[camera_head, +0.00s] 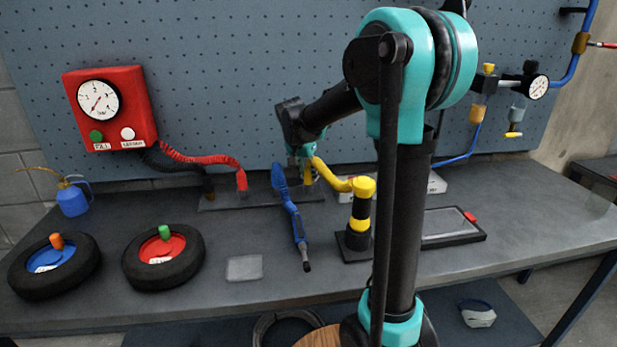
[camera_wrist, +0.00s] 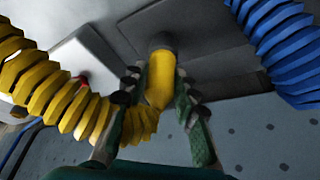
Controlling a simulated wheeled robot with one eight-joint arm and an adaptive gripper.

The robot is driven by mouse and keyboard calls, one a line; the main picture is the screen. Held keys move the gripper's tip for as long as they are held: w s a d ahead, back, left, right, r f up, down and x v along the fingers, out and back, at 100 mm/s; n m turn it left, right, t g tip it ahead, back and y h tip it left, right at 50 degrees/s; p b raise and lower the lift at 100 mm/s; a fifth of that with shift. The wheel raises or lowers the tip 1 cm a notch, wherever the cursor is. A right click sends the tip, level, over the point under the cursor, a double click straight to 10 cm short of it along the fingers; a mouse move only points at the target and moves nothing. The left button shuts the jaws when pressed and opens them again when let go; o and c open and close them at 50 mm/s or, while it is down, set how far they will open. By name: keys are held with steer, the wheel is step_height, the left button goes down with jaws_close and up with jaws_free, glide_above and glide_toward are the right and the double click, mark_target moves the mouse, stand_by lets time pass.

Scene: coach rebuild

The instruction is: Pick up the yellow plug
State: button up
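The yellow plug (camera_wrist: 160,80) points into a dark fitting on the bench. Its yellow coiled hose (camera_wrist: 72,105) bends away to the left in the wrist view. The plug's lower end is hidden in the fitting.
A red plug (camera_head: 241,181) stands farther left. Two wheels (camera_head: 186,263) and a clear tray (camera_head: 244,268) lie in front. The pegboard (camera_head: 230,60) rises close behind.

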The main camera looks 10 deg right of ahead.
jaws_close()
step_height(320, 180, up, 25)
stand_by(1.2)
steer(key=shift+f, duration=0.1)
